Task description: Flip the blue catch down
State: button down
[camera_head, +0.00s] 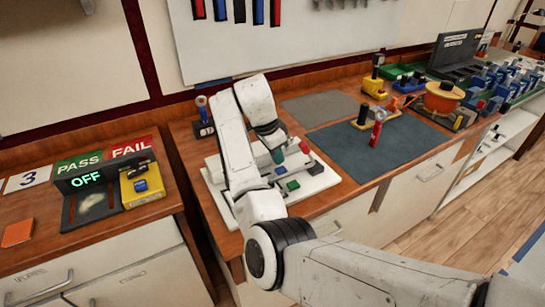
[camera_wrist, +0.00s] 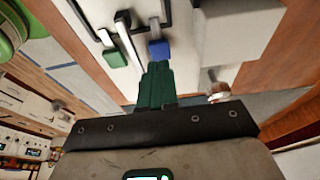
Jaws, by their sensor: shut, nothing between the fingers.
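The white breaker board (camera_head: 315,184) lies on the wooden bench, with coloured catches on it. The blue catch (camera_head: 281,170) is just below my gripper (camera_head: 277,157), partly hidden by my arm. In the wrist view the blue catch (camera_wrist: 158,48) is a small block on a lever in a dark-edged slot. My gripper (camera_wrist: 157,68) has its dark green fingers shut together and empty, with the tips right beside the blue catch. I cannot tell whether they touch it.
A green catch (camera_head: 293,185) sits close to the blue one, and a red one (camera_head: 304,147) stands farther back. A dark mat (camera_head: 375,150) with a red-handled tool (camera_head: 378,125) is to the right. A yellow box (camera_head: 142,188) and an OFF display (camera_head: 87,180) are to the left.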

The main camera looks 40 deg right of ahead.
jog(key=v, duration=1)
jog(key=shift+r+b, duration=0.3)
jog(key=shift+r, duration=0.05)
jog(key=shift+a, duration=0.1)
